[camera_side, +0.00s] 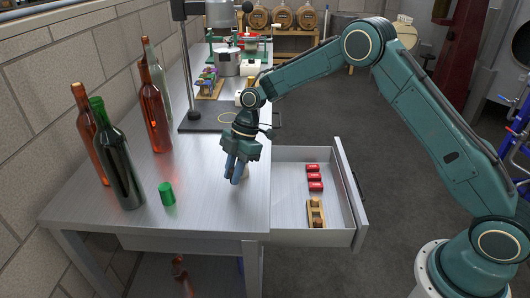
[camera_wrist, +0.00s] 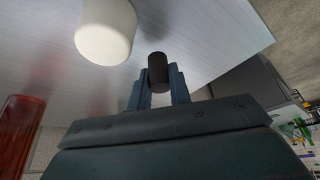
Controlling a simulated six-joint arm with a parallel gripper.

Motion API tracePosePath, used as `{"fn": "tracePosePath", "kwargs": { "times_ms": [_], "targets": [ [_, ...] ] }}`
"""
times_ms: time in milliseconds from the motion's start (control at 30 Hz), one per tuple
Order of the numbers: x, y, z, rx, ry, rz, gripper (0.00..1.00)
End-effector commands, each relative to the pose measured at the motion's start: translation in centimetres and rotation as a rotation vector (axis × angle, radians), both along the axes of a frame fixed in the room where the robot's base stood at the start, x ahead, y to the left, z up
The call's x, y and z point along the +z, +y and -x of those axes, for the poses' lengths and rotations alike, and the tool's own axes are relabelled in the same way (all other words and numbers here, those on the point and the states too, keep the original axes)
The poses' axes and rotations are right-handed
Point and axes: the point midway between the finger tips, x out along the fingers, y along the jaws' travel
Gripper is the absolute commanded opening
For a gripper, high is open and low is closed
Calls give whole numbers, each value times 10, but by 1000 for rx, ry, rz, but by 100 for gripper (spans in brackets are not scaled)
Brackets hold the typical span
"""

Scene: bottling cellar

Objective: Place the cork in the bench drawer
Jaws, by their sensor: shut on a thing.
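My gripper (camera_side: 235,179) points down over the bench top (camera_side: 203,198), near its right edge beside the open drawer. In the wrist view its blue fingers (camera_wrist: 160,80) are shut on a small dark cylinder (camera_wrist: 157,72), which looks like the cork. In the side view the fingers hide it. The bench drawer (camera_side: 287,203) is pulled out to the right, with clear floor on its left side. A white cylinder (camera_wrist: 105,30) stands close to the fingers in the wrist view. In the side view it is mostly hidden behind the gripper.
The drawer holds red boxes (camera_side: 314,176) and a wooden block (camera_side: 316,213) along its right side. A green cylinder (camera_side: 167,194), a dark green bottle (camera_side: 118,160) and several other bottles stand on the left of the bench. A stand with a dark base (camera_side: 205,122) is behind.

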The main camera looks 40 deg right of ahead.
Motion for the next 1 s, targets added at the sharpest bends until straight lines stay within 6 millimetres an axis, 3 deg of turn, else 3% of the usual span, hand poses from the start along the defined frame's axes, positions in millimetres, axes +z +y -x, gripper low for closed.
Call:
{"fn": "tracePosePath", "kwargs": {
  "times_ms": [267, 600, 767, 1000],
  "targets": [
    [49, 0, -1, -1, -5, 0, 0],
    [129, -1, -1, -1, -6, 2, 0],
    [155, -1, -1, -1, -4, 1, 0],
    [172, 0, -1, -1, 0, -1, 0]
  ]
}}
